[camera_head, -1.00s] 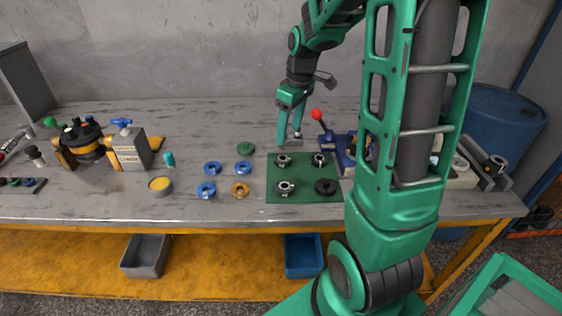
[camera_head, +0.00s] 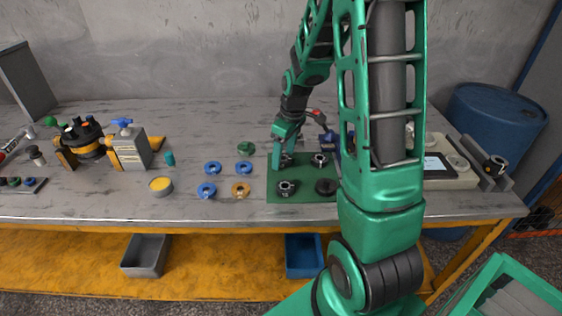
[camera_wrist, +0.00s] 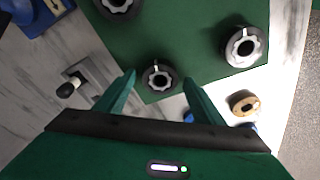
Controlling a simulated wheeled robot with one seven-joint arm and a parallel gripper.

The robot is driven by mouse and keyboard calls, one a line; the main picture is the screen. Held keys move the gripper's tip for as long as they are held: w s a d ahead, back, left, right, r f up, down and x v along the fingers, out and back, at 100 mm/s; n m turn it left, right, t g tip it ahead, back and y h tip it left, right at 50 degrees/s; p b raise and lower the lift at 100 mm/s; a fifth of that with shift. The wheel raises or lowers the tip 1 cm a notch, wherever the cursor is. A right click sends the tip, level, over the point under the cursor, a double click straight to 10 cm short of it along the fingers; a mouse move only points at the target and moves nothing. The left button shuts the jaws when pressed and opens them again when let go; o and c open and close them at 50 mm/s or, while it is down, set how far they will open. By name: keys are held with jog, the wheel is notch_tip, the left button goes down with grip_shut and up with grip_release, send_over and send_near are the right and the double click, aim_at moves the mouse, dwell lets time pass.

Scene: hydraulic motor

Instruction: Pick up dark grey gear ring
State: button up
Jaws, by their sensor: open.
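Several gear rings with silver toothed tops and dark grey bodies sit on a green mat (camera_head: 304,182). One gear ring (camera_wrist: 158,77) lies at the mat's corner, between and beyond my fingertips in the wrist view. Another gear ring (camera_head: 286,188) is at the mat's front left and shows at the right in the wrist view (camera_wrist: 245,47). A third gear ring (camera_head: 320,160) is at the back right. A plain black ring (camera_head: 326,186) lies at the front right. My gripper (camera_head: 283,160) is open over the back-left gear ring, its fingers pointing down; contact cannot be told.
Blue rings (camera_head: 213,168), a tan ring (camera_head: 241,189) and a green part (camera_head: 246,147) lie left of the mat. A small black-knobbed lever (camera_wrist: 68,90) stands near my left finger. A blue device with a red knob (camera_head: 316,112) stands behind the mat, partly behind my arm.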

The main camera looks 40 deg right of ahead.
jog(key=shift+f, duration=0.1)
jog(key=c, duration=1.4)
jog(key=shift+r, duration=0.45)
jog(key=r, duration=0.4)
jog(key=shift+s+a, duration=0.1)
jog(key=shift+a, duration=0.3)
jog(key=s+a+r, duration=0.1)
jog(key=a+r, duration=0.1)
jog(key=a, duration=0.1)
jog(key=s+a+r, duration=0.2)
jog(key=a, duration=0.1)
jog(key=s+a+r, duration=0.1)
jog(key=a+r, duration=0.1)
jog(key=a, duration=0.2)
jog(key=shift+s, duration=0.15)
jog(key=shift+r, duration=0.2)
jog(key=shift+r, duration=0.65)
